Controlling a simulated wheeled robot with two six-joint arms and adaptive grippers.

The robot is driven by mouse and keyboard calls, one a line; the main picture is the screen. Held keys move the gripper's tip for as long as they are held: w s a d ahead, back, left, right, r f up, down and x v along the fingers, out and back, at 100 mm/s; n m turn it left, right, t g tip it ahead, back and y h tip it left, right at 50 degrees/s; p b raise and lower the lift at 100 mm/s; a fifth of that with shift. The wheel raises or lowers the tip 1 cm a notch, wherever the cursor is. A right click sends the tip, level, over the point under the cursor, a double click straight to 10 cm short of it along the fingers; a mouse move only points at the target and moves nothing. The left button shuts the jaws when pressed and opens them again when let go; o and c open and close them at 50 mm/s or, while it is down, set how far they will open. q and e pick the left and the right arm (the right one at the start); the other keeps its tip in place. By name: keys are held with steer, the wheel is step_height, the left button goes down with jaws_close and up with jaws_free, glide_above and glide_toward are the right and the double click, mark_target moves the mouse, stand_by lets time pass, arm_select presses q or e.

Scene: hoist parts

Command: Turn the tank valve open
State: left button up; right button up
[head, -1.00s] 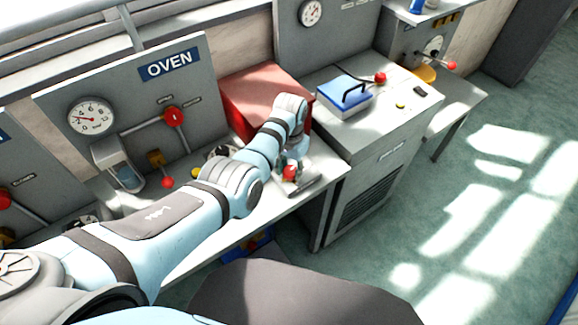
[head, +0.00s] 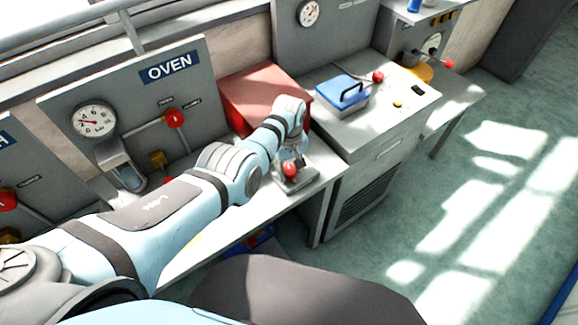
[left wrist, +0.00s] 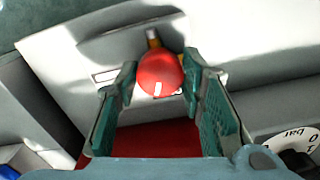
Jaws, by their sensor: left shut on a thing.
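A red ball knob (left wrist: 160,73) sits between the two green fingers of my left gripper (left wrist: 158,82) in the left wrist view. It has a short brass-coloured stem above it, against a pale panel. In the head view my left gripper (head: 290,168) is at the bench right of the OVEN panel, with the red knob (head: 290,170) at its fingers. The gripper is shut on this knob. The valve body and its label are largely hidden, so I cannot tell how far it is turned. My right gripper is not in view.
A red box (head: 262,92) stands just behind the gripper. The OVEN panel (head: 75,130) with a gauge (head: 94,120) and a red-knobbed lever (head: 174,118) is at left. A blue case (head: 342,93) lies on the grey cabinet at right. The floor at right is clear.

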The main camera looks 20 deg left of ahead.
mark_target(288, 169)
arm_select(q)
steer(key=n, duration=0.4)
steer(key=shift+a+n, duration=0.1)
steer(key=shift+n, duration=0.3)
stand_by(0.4)
steer(key=o, duration=1.1)
steer(key=shift+w+a+f, duration=0.1)
steer(key=shift+w, duration=0.05)
steer(key=shift+o, duration=0.2)
steer(key=shift+r, duration=0.35)
step_height(288, 169, up, 11)
steer(key=shift+r, duration=0.15)
